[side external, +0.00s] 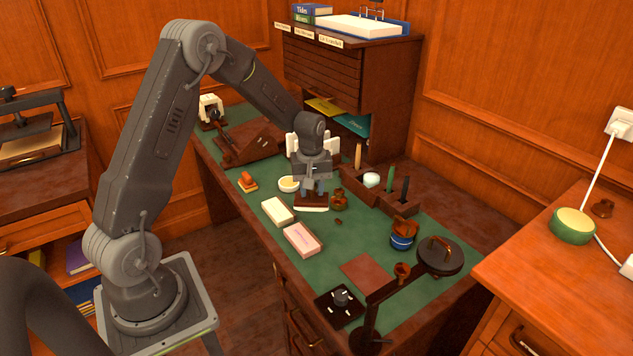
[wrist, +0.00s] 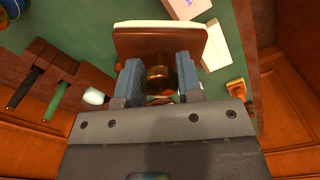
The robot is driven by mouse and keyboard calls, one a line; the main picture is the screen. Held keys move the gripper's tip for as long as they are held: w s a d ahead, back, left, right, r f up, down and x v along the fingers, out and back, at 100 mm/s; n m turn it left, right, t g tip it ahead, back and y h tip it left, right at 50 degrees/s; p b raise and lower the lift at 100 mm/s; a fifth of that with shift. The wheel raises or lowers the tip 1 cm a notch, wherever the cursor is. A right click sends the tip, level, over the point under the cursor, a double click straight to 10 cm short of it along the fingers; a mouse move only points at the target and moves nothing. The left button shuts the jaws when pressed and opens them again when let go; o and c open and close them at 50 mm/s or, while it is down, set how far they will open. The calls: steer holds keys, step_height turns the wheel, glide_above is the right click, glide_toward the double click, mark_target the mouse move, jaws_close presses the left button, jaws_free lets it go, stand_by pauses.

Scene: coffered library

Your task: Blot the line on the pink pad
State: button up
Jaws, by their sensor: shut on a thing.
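My gripper (side external: 313,190) is shut on the knob (wrist: 160,76) of a brown rocker blotter (side external: 311,203) with a pale underside. The blotter's brown top (wrist: 160,40) shows between and beyond my fingers in the wrist view. I cannot tell whether it touches the green desk top or hangs just above it. The pink pad (side external: 303,240) lies nearer the camera in the side view, apart from the blotter. In the wrist view the pink pad (wrist: 186,9) is cut by the top edge, with part of a purple mark on it.
A cream pad (side external: 277,211) lies beside the pink pad. An orange-topped item (side external: 247,181) and a pale bowl (side external: 289,184) are to the left. A wooden pen tray (side external: 385,195), a blue-banded pot (side external: 402,236) and a lamp (side external: 440,256) stand to the right.

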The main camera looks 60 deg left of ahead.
steer(key=m, duration=0.2)
steer(key=s+m, duration=0.1)
steer(key=m, duration=0.1)
steer(key=s+d+m, duration=0.1)
steer(key=m, duration=0.1)
steer(key=shift+s+f, duration=0.25)
steer(key=shift+f, duration=0.05)
steer(key=shift+s+d+f+m, duration=0.15)
steer(key=shift+s+f+m, duration=0.15)
steer(key=shift+f+m, duration=0.65)
steer(key=shift+s+d+f+m, duration=0.1)
steer(key=shift+s+f+m, duration=0.25)
steer(key=shift+f+m, duration=0.6)
steer(key=shift+s+d+f+m, duration=0.15)
steer(key=shift+s+f+m, duration=0.25)
steer(key=shift+f, duration=0.9)
steer(key=shift+w+f, duration=0.1)
steer(key=shift+f, duration=0.4)
steer(key=shift+r, duration=0.1)
step_height(320, 180, up, 7)
stand_by(0.5)
